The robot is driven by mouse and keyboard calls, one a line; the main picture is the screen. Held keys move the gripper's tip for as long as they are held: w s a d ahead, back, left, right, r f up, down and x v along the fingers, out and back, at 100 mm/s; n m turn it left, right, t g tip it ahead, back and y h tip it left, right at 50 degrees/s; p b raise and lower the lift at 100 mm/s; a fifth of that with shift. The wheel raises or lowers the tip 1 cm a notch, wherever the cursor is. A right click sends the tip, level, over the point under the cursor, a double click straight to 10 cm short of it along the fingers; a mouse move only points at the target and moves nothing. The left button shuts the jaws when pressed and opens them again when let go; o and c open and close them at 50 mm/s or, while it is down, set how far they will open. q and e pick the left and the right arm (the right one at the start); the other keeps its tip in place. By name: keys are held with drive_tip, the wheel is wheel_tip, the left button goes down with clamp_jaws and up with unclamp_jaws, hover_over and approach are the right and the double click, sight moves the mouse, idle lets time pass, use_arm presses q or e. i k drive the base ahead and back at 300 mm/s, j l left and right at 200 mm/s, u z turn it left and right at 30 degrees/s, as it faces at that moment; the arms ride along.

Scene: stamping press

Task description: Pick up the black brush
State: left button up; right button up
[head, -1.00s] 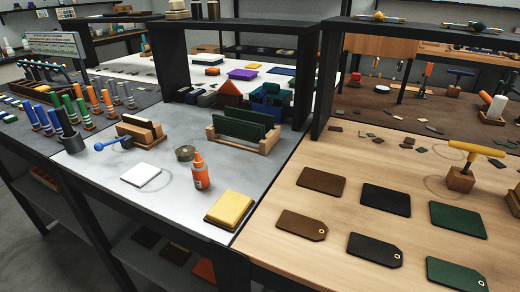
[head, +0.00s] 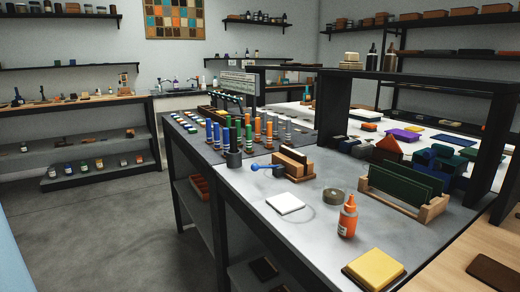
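I cannot pick out a black brush for certain in the head view. Small dark upright items (head: 18,98) stand on the far left bench, too small to tell what they are. Neither of my grippers is in view.
The grey-topped table (head: 330,235) holds a white pad (head: 285,203), an orange bottle (head: 348,216), a yellow block (head: 374,270), and a wooden rack with green boards (head: 403,187). Several coloured tools stand in rows behind. Open concrete floor (head: 110,225) lies left.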

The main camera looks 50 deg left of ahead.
sight(233, 142)
drive_tip(key=u, duration=1.85)
